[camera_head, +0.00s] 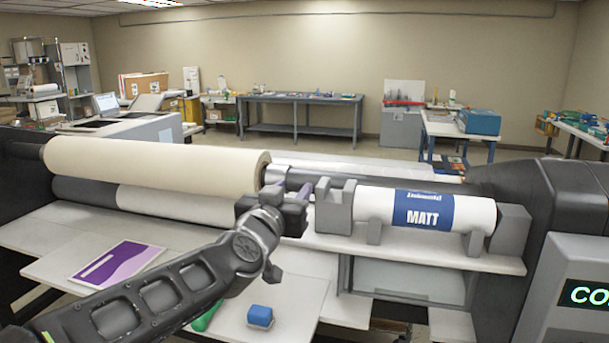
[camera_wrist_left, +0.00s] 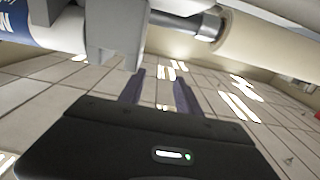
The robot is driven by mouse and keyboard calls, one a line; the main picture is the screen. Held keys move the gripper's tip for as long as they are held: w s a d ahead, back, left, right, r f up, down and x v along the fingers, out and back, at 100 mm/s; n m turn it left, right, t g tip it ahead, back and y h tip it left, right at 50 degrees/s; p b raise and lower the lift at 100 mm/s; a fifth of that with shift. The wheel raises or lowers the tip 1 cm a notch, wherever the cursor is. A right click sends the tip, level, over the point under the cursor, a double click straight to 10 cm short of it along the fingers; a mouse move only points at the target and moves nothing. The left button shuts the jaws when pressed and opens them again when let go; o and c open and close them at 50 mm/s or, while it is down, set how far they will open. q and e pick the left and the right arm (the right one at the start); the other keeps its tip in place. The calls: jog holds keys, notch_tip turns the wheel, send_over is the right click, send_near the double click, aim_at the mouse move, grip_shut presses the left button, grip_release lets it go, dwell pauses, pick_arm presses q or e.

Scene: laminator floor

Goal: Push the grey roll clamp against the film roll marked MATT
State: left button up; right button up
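The white film roll with the blue MATT label (camera_head: 462,212) lies on a shelf on grey supports. The grey roll clamp (camera_head: 337,212), an upright block with a notched top, stands at the roll's left end; I cannot tell whether a narrow gap separates them. My left gripper (camera_head: 302,194) is just left of the clamp at about its upper height. In the left wrist view, its two fingers (camera_wrist_left: 160,92) are apart with nothing between them. The clamp (camera_wrist_left: 115,35) and the roll (camera_wrist_left: 55,30) show beyond the fingertips; contact with the clamp is unclear. My right gripper is out of view.
A large cream roll (camera_head: 150,165) lies behind my left arm. A grey end block (camera_head: 511,235) stands at the MATT roll's right end. A purple-and-white sheet (camera_head: 118,262) and a blue block (camera_head: 260,315) lie on the lower front surface. The dark machine housing (camera_head: 565,190) bounds the right.

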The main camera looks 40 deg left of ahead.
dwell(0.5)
pick_arm(q)
jog(key=v, duration=0.7)
jog(key=shift+s+d+b, duration=0.15)
jog(key=shift+s+b, duration=0.2)
jog(key=shift+s, duration=0.05)
